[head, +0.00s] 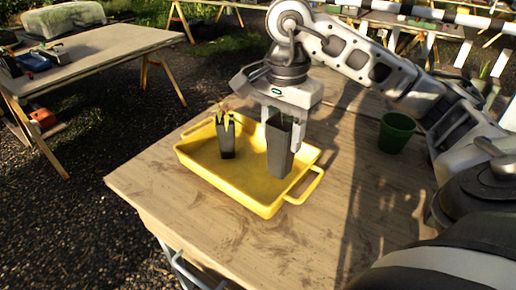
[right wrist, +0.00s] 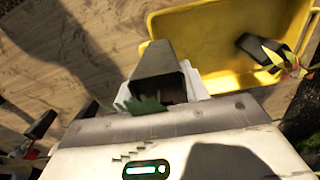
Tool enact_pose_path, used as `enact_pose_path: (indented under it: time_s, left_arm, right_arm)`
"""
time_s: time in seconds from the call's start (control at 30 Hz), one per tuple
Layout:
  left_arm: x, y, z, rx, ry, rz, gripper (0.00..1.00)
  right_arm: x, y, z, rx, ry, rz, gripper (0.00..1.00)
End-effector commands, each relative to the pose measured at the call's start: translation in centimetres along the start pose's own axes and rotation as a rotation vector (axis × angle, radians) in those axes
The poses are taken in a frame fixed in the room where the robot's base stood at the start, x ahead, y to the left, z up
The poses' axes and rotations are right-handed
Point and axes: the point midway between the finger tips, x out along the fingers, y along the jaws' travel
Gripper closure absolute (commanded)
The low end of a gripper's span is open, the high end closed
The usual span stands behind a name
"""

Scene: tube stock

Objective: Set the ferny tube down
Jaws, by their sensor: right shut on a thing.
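My right gripper (head: 281,124) is shut on a grey tapered tube (head: 280,158), which is roughly upright at the right part of the yellow tray (head: 262,209). A green fern-like leaf (right wrist: 146,105) shows at the tube's mouth in the right wrist view, where the tube (right wrist: 160,60) also shows. I cannot tell whether its base touches the tray floor. A second dark tube (head: 226,141) with strappy yellow-green leaves stands in the tray's left part; it also shows in the right wrist view (right wrist: 262,48). My left gripper is not in view.
The tray sits on a wooden table (head: 335,225). A green pot (head: 396,132) stands on the table to the right of the tray. Bare tabletop lies in front of the tray. Another table (head: 98,50) stands at the back left, apart from this one.

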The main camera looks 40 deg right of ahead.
Motion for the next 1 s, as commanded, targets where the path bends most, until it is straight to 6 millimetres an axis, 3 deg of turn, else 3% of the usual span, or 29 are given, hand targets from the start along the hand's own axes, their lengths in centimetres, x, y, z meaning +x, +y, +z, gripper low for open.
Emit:
enact_pose_path:
  time_s: [0.2, 0.4, 0.67, 0.83, 1.0]
  left_arm:
    - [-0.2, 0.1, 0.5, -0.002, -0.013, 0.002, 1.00]
    - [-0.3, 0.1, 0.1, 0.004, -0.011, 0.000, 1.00]
    - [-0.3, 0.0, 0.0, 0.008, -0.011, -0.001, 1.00]
    - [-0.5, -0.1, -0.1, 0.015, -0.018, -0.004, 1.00]
    - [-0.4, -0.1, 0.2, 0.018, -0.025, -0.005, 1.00]
  right_arm:
    - [2.5, -4.3, -3.4, 0.001, -0.007, 0.002, 0.82]
    - [6.2, -6.4, -5.3, -0.002, -0.003, 0.003, 0.82]
    - [8.2, -7.7, -6.3, -0.003, -0.002, 0.000, 0.82]
    - [10.6, -7.7, -6.4, -0.005, -0.001, 0.004, 0.82]
    - [11.3, -7.7, -6.4, -0.004, 0.000, -0.002, 0.82]
